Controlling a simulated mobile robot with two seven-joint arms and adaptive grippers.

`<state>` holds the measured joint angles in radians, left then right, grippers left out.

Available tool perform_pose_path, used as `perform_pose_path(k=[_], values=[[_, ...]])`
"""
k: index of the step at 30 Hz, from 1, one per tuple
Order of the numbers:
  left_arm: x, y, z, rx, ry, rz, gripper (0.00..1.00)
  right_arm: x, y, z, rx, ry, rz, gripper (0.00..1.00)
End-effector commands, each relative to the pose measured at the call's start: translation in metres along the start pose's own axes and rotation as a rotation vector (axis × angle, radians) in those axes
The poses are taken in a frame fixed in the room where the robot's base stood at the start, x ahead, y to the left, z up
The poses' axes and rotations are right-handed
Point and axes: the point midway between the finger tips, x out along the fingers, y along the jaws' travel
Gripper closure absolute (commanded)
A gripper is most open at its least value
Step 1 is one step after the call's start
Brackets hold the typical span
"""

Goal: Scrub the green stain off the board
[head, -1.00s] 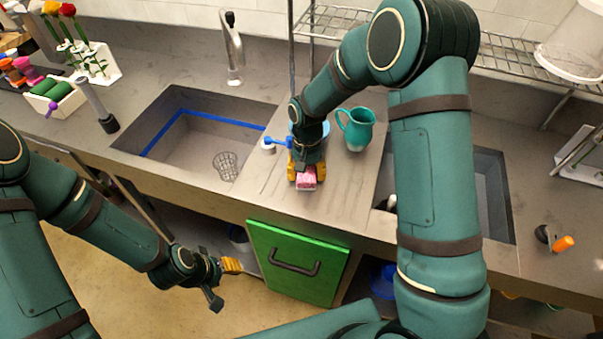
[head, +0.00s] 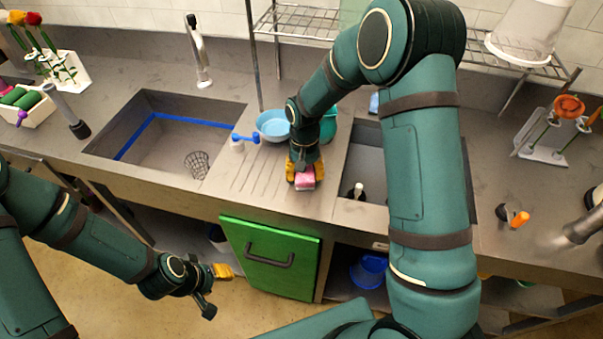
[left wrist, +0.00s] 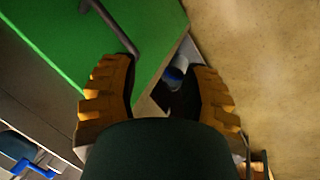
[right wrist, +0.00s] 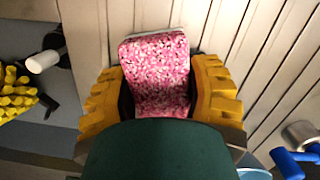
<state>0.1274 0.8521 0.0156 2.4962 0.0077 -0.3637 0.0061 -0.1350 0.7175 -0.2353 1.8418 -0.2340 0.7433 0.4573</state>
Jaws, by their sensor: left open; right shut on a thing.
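My right gripper (head: 304,172) is shut on a pink speckled sponge (head: 305,182), low over the worktop just left of the right sink. The sponge fills the space between the yellow fingers in the right wrist view (right wrist: 155,70). Pale grooved board (head: 243,178) lies beneath and left of it; contact cannot be told. No green stain shows on the visible part; the area under the sponge is hidden. My left gripper (head: 215,288) is open and empty, low in front of the counter near a green cabinet door (head: 275,275).
A light blue bowl (head: 273,124) and a blue-handled item (head: 243,138) stand behind the board. A teal jug (head: 329,125) is partly hidden by my right arm. A left sink (head: 165,135) and a right sink (head: 362,165) flank the board. A wire rack stands behind.

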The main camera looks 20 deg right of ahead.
Motion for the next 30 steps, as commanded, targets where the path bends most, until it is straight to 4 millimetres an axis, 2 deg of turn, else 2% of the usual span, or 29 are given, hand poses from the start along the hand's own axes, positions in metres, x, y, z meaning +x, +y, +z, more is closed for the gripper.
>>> perform_pose_path(k=[3, 18, 24, 30], values=[[-0.011, 0.004, -0.005, -0.002, 0.011, -0.001, 0.53, -0.026, 0.002, 0.002, 0.001, 0.003, -0.002, 0.81], [-0.042, 0.015, -0.016, -0.009, 0.032, -0.001, 0.53, -0.07, 0.008, 0.005, 0.0, 0.002, -0.001, 0.81], [-0.051, 0.018, -0.017, -0.009, 0.032, 0.001, 0.53, -0.081, 0.01, 0.005, 0.0, 0.002, -0.001, 0.81], [-0.05, 0.018, -0.017, -0.009, 0.031, 0.002, 0.53, -0.081, 0.01, 0.005, 0.0, 0.001, -0.001, 0.81]])
